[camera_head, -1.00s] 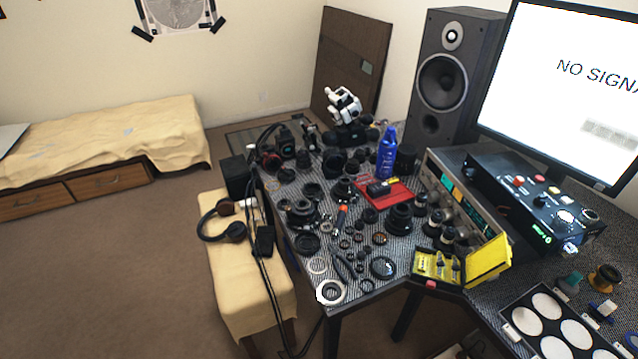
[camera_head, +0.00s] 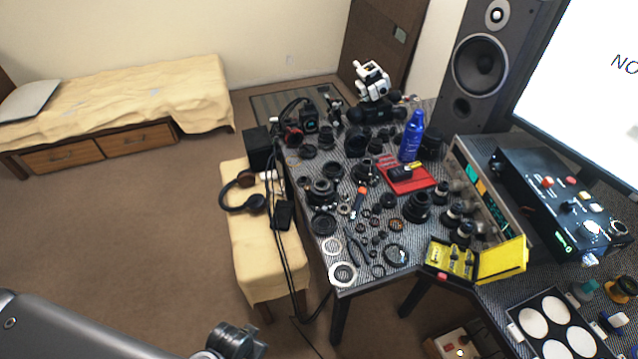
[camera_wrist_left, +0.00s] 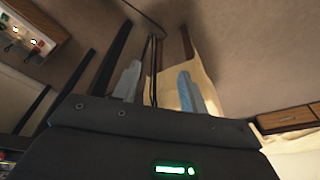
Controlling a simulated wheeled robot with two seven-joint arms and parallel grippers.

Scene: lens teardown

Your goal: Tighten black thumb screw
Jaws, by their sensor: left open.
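I cannot single out the black thumb screw among the many small dark parts on the desk (camera_head: 333,297). My left arm reaches in at the bottom left of the head view, and its gripper is out of that picture. In the left wrist view my left gripper (camera_wrist_left: 158,82) is open, with two pale fingers apart and nothing between them. Beyond the fingers are dark legs, the cream-covered bench and the floor. My right gripper is in neither view.
The desk is crowded with lens parts, a blue bottle (camera_head: 411,136), a red tray (camera_head: 423,184) and an open yellow case (camera_head: 502,259). A black control box (camera_head: 540,200) is at the right. Headphones (camera_head: 244,191) lie on the bench (camera_head: 262,250). The left floor is clear.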

